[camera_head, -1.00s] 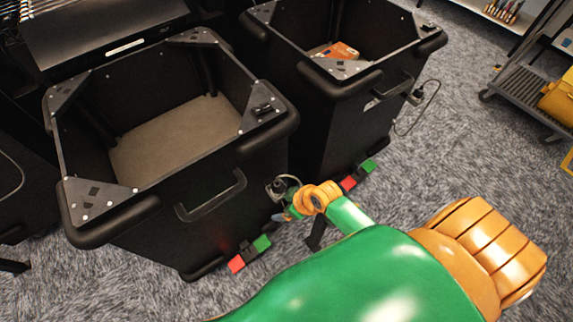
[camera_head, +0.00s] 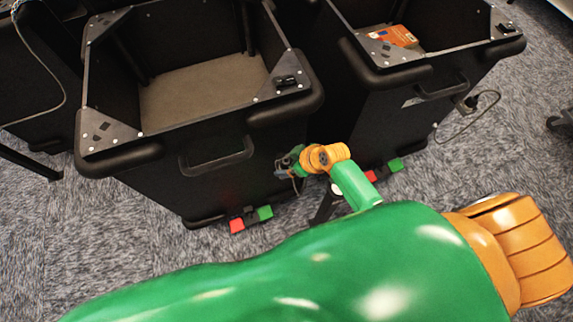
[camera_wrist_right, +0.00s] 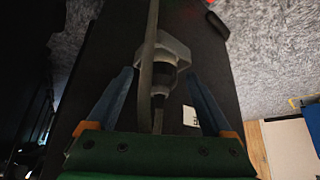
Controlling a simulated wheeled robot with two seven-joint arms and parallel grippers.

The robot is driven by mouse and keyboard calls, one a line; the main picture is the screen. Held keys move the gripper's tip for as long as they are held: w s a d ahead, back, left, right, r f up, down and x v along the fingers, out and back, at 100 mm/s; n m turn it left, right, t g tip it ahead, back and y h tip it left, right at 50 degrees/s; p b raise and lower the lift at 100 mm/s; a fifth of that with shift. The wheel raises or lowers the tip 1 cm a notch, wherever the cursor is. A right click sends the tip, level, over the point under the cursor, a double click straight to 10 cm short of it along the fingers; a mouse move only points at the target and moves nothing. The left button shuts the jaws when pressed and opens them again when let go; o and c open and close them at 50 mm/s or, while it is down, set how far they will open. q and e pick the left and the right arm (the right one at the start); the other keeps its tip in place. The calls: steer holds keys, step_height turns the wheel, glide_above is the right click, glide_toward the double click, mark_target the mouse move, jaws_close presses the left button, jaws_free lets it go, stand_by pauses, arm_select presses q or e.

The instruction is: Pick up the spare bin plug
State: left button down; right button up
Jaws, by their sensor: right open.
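The spare bin plug (camera_wrist_right: 160,75) is dark with a grey collar and a cable. It sits against the black side of the empty bin (camera_head: 235,160). My right gripper (camera_wrist_right: 160,100) is open, with one blue finger on each side of the plug. I cannot tell whether either finger touches it. In the head view my right gripper (camera_head: 287,166) is small, at the empty bin's right front side, and largely hides the plug. My left gripper is out of view.
A second black bin (camera_head: 400,110) holding an orange box (camera_head: 398,36) stands to the right, with its own plug and cable (camera_head: 472,101). Red and green blocks (camera_head: 250,218) sit at the empty bin's foot. Grey carpet is open in front.

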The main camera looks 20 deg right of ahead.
mark_target(289, 163)
steer(key=shift+r, duration=0.1)
jaws_close()
step_height(289, 163, up, 4)
steer(key=shift+f+p, duration=0.25)
steer(key=shift+p, duration=0.55)
steer(key=s+a+r+p, duration=0.1)
steer(key=s+a+r, duration=0.5)
steer(key=a+r, duration=0.3)
steer(key=a, duration=0.3)
steer(key=shift+s+a+r, duration=0.2)
steer(key=shift+s+r, duration=0.05)
steer(key=shift+s, duration=0.15)
